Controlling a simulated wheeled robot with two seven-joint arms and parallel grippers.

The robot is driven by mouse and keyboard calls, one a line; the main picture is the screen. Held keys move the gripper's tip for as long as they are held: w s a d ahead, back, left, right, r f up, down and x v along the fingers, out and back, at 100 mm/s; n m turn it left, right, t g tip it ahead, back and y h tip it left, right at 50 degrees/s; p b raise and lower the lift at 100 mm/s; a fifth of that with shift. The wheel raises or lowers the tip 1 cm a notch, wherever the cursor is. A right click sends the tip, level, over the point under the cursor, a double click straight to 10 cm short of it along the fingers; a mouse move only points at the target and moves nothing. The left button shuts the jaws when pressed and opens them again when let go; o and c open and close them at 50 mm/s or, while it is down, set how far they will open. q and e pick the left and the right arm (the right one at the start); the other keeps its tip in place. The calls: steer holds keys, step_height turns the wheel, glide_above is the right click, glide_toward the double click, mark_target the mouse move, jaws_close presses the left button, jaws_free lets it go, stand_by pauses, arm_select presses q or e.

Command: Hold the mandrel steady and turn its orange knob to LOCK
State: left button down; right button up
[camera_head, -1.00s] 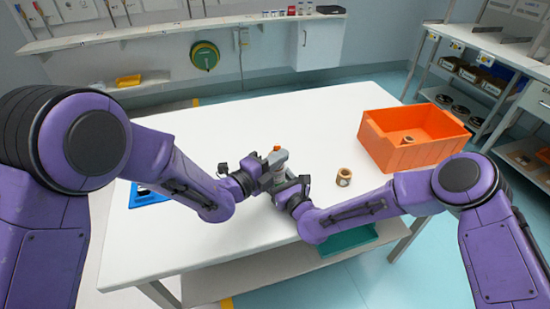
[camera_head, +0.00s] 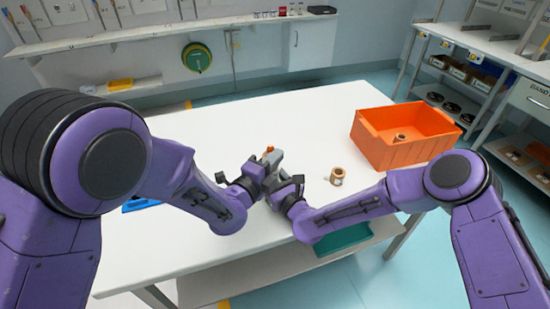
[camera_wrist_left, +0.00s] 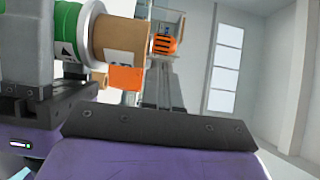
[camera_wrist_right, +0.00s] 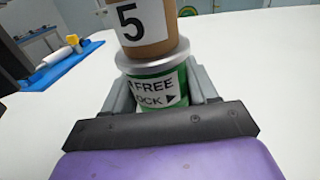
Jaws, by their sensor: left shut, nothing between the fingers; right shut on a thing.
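In the left wrist view the ridged orange knob (camera_wrist_left: 164,44) is at the end of the brown core (camera_wrist_left: 118,40), past a silver flange and green collar. My left gripper (camera_head: 264,168) is shut and empty beside the mandrel; its fingertips appear close to the knob, contact unclear. My right gripper (camera_head: 284,188) is shut on the green collar (camera_wrist_right: 160,88), marked FREE and LOCK, below the core numbered 5 (camera_wrist_right: 140,22). The knob is hidden in the right wrist view.
An orange bin (camera_head: 405,155) holding a core is farther right. A blue tray (camera_wrist_right: 62,66) lies at the left. A green bin (camera_head: 343,238) sits below the table's front edge.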

arm_select(q)
steer(key=shift+r, duration=0.1)
steer(key=c, duration=1.8)
jaws_free()
step_height(320, 180, up, 9)
steer(key=shift+r, duration=0.15)
steer(key=o, duration=0.5)
steer(key=shift+r, duration=0.25)
steer(key=shift+c, duration=0.2)
steer(key=shift+o, duration=1.3)
steer(key=w+r+h, duration=0.1)
steer(key=h, duration=0.1)
steer(key=w+d+r+n+g+h, duration=0.1)
steer(key=w+r+h, duration=0.1)
steer(key=shift+n+g+h, duration=0.3)
steer(key=shift+h, duration=0.1)
steer(key=n+g+h, duration=0.3)
steer(key=n+g, duration=0.2)
steer(key=g, duration=0.8)
glide_toward(271, 146)
steer(key=d, duration=0.6)
steer(key=d+f, duration=0.1)
steer(key=d, duration=0.3)
steer(key=shift+w, duration=0.15)
steer(key=shift+r, duration=0.1)
jaws_close()
